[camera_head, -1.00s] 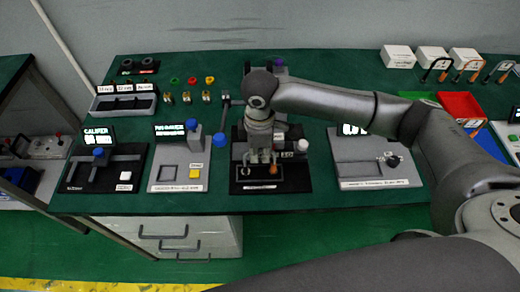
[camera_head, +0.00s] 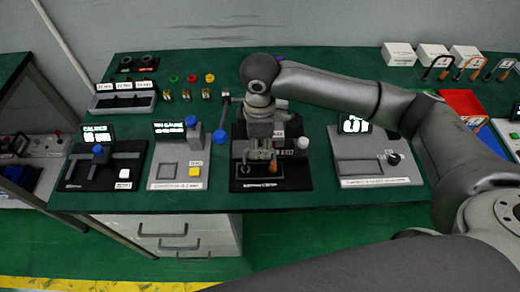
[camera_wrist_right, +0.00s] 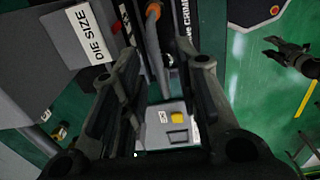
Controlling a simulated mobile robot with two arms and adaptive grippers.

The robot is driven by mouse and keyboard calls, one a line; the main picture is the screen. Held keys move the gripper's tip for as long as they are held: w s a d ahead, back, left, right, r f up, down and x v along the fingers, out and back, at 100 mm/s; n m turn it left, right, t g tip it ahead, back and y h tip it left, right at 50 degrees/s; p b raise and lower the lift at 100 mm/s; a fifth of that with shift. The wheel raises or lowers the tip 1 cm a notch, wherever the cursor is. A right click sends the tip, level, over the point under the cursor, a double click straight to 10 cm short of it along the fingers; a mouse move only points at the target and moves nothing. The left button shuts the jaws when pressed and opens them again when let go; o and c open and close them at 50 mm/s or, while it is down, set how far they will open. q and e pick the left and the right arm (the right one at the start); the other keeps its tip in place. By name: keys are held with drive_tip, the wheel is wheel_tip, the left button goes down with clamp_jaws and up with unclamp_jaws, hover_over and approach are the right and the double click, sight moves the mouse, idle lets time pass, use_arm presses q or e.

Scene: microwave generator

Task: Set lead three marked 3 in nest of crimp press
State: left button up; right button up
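The crimp press (camera_head: 297,184) stands on a dark base at the front middle of the green bench, largely covered by my right arm in the head view. My right gripper (camera_head: 261,160) points down over it. Looped leads (camera_head: 467,66) stand by white boxes at back right; no number 3 is readable.
A gauge with a yellow button (camera_head: 194,171) is left of the press, and a caliper station (camera_head: 101,171) is farther left. Another display station (camera_head: 376,160) is on the right. A red tray (camera_head: 463,104) lies at the right. Small coloured parts (camera_head: 192,79) stand behind.

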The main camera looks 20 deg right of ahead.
wheel_tip(320, 180, up, 9)
drive_tip(key=b, duration=0.1)
drive_tip(key=shift+r, duration=0.15)
